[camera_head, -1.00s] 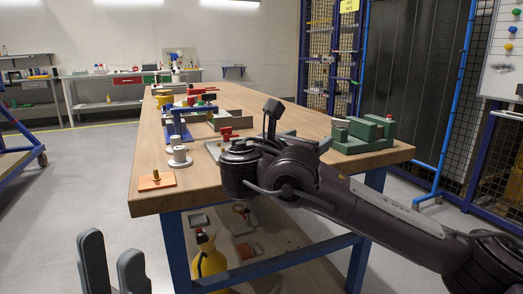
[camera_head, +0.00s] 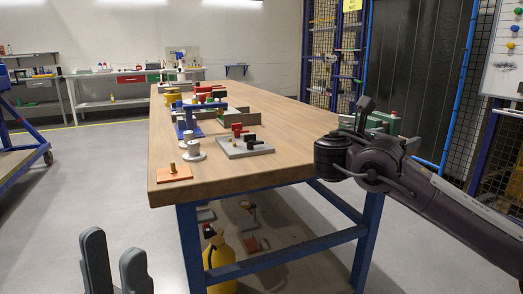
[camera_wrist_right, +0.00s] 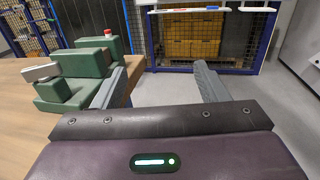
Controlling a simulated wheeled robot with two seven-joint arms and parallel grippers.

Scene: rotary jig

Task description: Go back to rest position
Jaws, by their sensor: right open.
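My left gripper (camera_head: 114,246) is at the bottom left of the head view, its two dark fingers upright with a gap between them. It is empty, over the floor in front of the table. My right gripper (camera_wrist_right: 160,78) is open and empty in the right wrist view. Its fingers are spread wide, with the green block fixture (camera_wrist_right: 85,65) just left of them. In the head view my right arm comes in from the right edge, and its fingers cannot be made out.
The wooden table (camera_head: 270,165) bears an orange plate (camera_head: 174,173), grey stepped cylinders (camera_head: 194,152), a grey plate with red and black clamps (camera_head: 245,148) and a blue fixture (camera_head: 187,128). A yellow bottle (camera_head: 219,262) stands below.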

